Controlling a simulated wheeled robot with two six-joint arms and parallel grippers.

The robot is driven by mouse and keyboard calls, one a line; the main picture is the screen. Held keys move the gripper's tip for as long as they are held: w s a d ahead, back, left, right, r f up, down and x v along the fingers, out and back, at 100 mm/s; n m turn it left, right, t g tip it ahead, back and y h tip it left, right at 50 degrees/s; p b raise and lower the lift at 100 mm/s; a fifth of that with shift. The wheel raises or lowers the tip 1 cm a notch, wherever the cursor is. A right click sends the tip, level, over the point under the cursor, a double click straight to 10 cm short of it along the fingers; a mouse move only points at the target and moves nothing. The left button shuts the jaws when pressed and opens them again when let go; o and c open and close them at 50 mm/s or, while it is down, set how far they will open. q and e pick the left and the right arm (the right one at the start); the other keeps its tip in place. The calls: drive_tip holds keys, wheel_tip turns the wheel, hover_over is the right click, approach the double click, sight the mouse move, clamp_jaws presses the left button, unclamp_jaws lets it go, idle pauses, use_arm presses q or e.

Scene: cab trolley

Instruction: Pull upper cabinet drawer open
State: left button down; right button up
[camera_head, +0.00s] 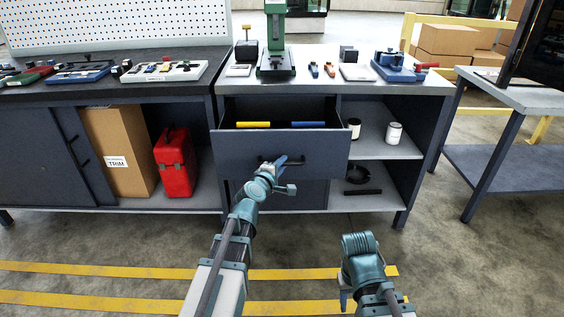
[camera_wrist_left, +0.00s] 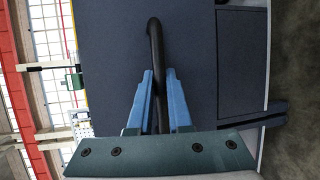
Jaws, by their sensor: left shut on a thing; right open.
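The upper cabinet drawer (camera_head: 230,153) is pulled out from the dark cabinet, and its inside shows. A yellow item (camera_head: 253,125) and a blue item (camera_head: 308,124) lie in it. Its black bar handle (camera_wrist_left: 155,40) is on the front panel (camera_wrist_left: 110,50). My left gripper (camera_head: 284,160) is at the handle; in the left wrist view its blue fingers (camera_wrist_left: 158,95) are shut on the handle, one on each side. My right gripper (camera_head: 345,290) is low in front of the cabinet, apart from everything; its fingers are mostly hidden in the head view.
A lower drawer (camera_head: 308,194) sits closed below. Open shelves (camera_head: 375,146) at the right hold two small cans and a dark item. A red canister (camera_head: 174,165) and a cardboard box (camera_head: 117,140) stand at the left. The floor in front is clear, with yellow stripes.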

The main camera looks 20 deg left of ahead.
use_arm(q)
drive_tip(key=shift+s, duration=0.25)
use_arm(e)
drive_tip(key=shift+s, duration=0.1)
use_arm(q)
drive_tip(key=c, duration=0.8)
unclamp_jaws()
drive_tip(key=shift+c, duration=0.2)
